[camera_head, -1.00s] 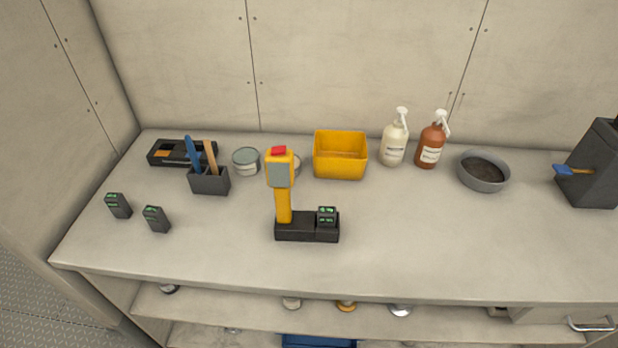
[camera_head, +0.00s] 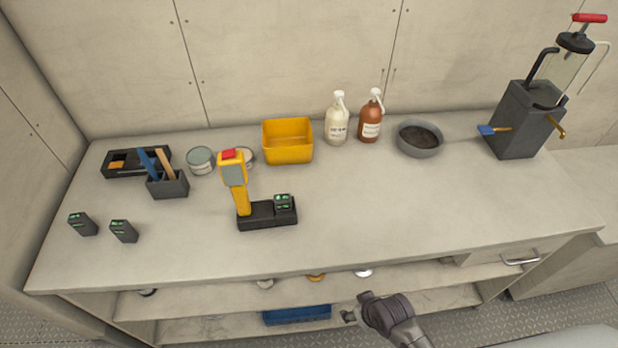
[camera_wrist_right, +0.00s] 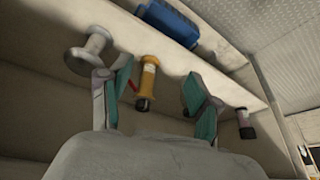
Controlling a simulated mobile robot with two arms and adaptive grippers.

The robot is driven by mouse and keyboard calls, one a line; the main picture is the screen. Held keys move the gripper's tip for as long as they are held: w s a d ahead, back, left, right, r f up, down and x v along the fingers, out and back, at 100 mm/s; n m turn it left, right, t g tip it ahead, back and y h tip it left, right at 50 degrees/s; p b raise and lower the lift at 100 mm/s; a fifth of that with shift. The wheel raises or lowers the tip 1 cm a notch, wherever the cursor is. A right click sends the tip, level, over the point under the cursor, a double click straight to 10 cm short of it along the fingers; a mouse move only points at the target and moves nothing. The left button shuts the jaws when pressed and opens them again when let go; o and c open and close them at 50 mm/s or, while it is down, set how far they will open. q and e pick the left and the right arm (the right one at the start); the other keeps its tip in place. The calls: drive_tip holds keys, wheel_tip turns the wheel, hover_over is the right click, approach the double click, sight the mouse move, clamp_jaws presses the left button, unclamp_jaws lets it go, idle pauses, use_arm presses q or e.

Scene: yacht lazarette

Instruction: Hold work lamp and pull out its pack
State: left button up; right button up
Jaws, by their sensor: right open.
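The work lamp (camera_head: 240,200) stands upright on the counter, with a yellow stem, grey face and red top. Its black base (camera_head: 260,218) carries a small dark pack with green marks (camera_head: 284,202) at its right end. My right arm shows at the lower right of the head view, in front of the counter and well away from the lamp. My right gripper (camera_wrist_right: 160,98) is open and empty in the wrist view, with the shelf under the counter beyond its fingers. My left gripper is not in view.
Two similar packs (camera_head: 83,224) (camera_head: 123,231) stand at the counter's left. Behind are a tool holder (camera_head: 168,187), black tray (camera_head: 120,172), yellow bin (camera_head: 287,152), two pump bottles (camera_head: 337,125) (camera_head: 371,122) and grey bowl (camera_head: 419,150). The counter right of the lamp is clear.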

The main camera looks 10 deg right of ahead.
drive_tip(key=w+a+r+n+t+y+p, duration=0.1)
drive_tip(key=w+a+r, duration=0.15)
drive_tip(key=r, duration=0.65)
drive_tip(key=w+a+r+n+y+p, duration=0.1)
drive_tip(key=w+a+r+p, duration=0.15)
drive_tip(key=r, duration=0.65)
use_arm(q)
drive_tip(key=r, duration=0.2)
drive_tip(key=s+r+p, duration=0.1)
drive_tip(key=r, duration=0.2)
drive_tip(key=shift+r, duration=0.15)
use_arm(e)
drive_tip(key=w+a+r+n+y, duration=0.1)
drive_tip(key=w+a+r+n, duration=0.1)
drive_tip(key=w+r, duration=0.3)
drive_tip(key=w+a+r+n+y, duration=0.2)
drive_tip(key=w+a+r+n, duration=0.1)
drive_tip(key=w+r, duration=0.3)
drive_tip(key=shift+w+a+t+y, duration=0.25)
drive_tip(key=shift+w+t+y, duration=0.05)
drive_tip(key=shift+w, duration=0.85)
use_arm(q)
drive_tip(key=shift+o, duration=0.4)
use_arm(e)
drive_tip(key=shift+r, duration=0.15)
